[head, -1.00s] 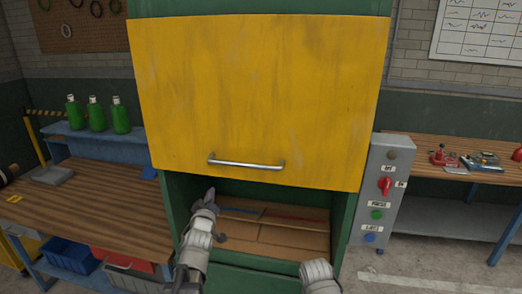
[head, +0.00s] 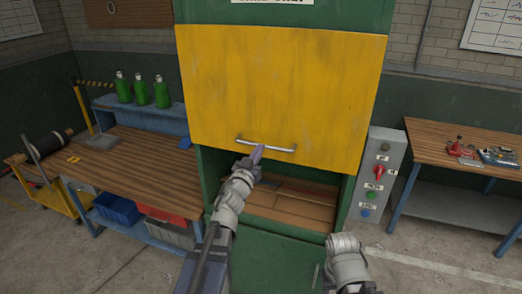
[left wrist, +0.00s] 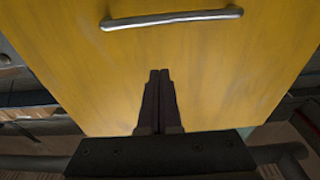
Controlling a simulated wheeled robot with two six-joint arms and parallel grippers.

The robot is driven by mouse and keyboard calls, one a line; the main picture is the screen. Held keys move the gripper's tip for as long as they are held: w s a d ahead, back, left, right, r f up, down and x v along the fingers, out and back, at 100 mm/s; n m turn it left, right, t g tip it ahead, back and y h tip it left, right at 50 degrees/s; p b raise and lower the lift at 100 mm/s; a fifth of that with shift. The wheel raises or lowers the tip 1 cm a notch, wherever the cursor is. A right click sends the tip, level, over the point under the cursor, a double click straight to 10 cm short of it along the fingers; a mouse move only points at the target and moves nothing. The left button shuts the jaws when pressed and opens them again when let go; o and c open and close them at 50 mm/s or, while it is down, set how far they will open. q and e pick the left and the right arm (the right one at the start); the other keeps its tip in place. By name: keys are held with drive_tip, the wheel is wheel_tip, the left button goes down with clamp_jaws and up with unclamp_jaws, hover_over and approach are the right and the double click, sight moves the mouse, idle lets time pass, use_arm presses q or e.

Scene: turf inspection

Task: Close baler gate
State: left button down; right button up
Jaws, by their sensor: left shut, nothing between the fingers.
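The baler gate is a yellow panel (head: 280,85) on a green baler (head: 275,262). It is raised, and the chamber opening (head: 300,203) below it is uncovered. A silver bar handle (head: 283,149) runs across the gate's lower part and also shows in the left wrist view (left wrist: 172,18). My left gripper (head: 258,152) is shut and empty, in front of the gate at the handle in the head view. In the left wrist view its fingertips (left wrist: 159,72) point at the yellow face just below the handle; contact is unclear. My right forearm shows at lower right, its fingers hidden.
A grey control box (head: 377,175) with a red switch and buttons is at the baler's right. A wooden workbench (head: 135,170) with green bottles (head: 141,91) behind it stands left. Another bench (head: 455,185) stands right. Flattened brown material lies in the chamber.

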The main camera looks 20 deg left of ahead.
use_arm(q)
drive_tip(key=p, duration=0.1)
approach(272, 125)
drive_tip(key=w, duration=0.4)
drive_tip(key=shift+w+d+r, duration=0.1)
drive_tip(key=shift+w+r, duration=0.25)
drive_tip(key=shift+w, duration=0.05)
drive_tip(key=f+b, duration=0.2)
drive_tip(key=s+f+b, duration=0.1)
drive_tip(key=f, duration=0.1)
drive_tip(key=shift+s+b, duration=0.15)
drive_tip(key=shift+b, duration=0.25)
drive_tip(key=shift+f, duration=0.1)
wheel_tip(272, 125, down, 42)
drive_tip(key=b, duration=4.2)
